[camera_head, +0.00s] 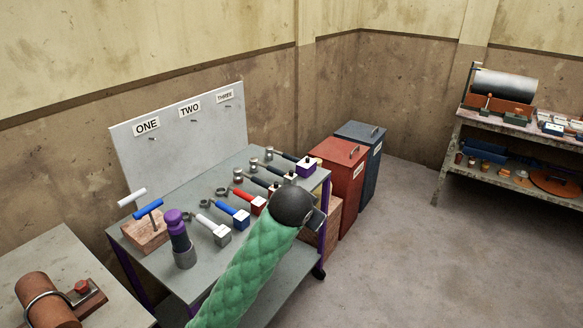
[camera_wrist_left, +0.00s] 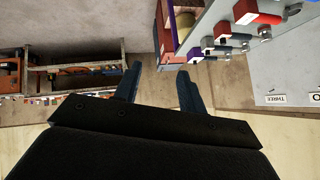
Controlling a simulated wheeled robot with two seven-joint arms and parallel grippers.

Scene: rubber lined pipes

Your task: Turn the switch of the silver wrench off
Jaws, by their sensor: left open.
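A silver-white wrench (camera_head: 205,222) lies on the grey top of the purple-framed cart, at the near end of a row of tools. A pale block (camera_head: 222,237) sits at its handle end; I cannot make out the switch or its setting. My left arm, in a green sleeve with a black ball joint, reaches over the cart's near right side. Its gripper is mostly hidden behind the joint in the head view. In the left wrist view, my left gripper (camera_wrist_left: 158,80) has its two dark fingers apart with nothing between them. My right gripper is not in view.
Blue (camera_head: 232,211) and red (camera_head: 249,196) wrenches and several dark-handled tools lie farther along the cart. A purple-topped cylinder (camera_head: 178,232) stands left of the silver wrench. A labelled board (camera_head: 175,150) rises behind. Red (camera_head: 337,180) and dark bins stand right; open floor lies beyond.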

